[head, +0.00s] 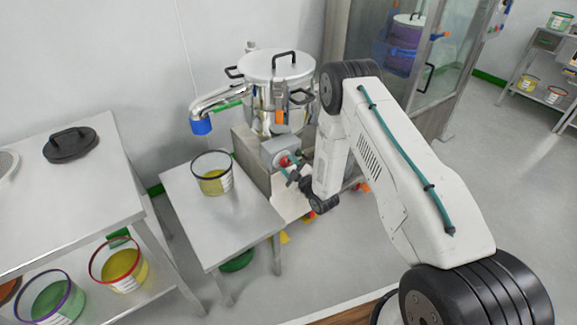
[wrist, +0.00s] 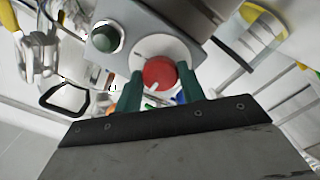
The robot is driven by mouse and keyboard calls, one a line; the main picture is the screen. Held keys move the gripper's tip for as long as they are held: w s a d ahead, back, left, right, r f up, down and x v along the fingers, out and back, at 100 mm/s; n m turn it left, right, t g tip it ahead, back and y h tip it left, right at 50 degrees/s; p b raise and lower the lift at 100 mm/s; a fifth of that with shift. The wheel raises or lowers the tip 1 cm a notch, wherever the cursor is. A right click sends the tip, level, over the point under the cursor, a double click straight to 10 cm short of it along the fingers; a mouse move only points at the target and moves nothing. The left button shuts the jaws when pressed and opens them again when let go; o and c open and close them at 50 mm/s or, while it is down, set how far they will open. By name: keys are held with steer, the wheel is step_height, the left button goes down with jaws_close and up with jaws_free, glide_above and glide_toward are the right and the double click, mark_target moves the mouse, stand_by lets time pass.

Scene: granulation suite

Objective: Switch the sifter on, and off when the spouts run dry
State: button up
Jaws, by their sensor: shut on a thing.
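The sifter (head: 277,72) is a steel drum with a black-handled lid, standing by the back wall. Its spout (head: 212,103) ends in a blue sleeve (head: 201,126); no flow is discernible there. A grey control box (head: 272,150) sits low on its front. In the wrist view, the box carries a red knob (wrist: 160,73) on a pale round plate and a dark green button (wrist: 103,38). My gripper (wrist: 158,88) is shut on the red knob, one green finger on each side. In the head view my gripper (head: 296,174) is at the box, partly hidden by my arm.
A clear tub of yellow material (head: 212,175) stands on a low steel table (head: 233,225) before the sifter. At left, a bench (head: 60,190) holds a black lid (head: 70,145), with tubs on its lower shelf. A glass-doored cabinet (head: 440,60) stands behind my arm. Floor at right is clear.

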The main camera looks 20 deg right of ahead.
steer(key=o, duration=1)
steer(key=shift+c, duration=0.2)
steer(key=shift+s, duration=0.1)
steer(key=v, duration=0.7)
steer(key=shift+s, duration=0.3)
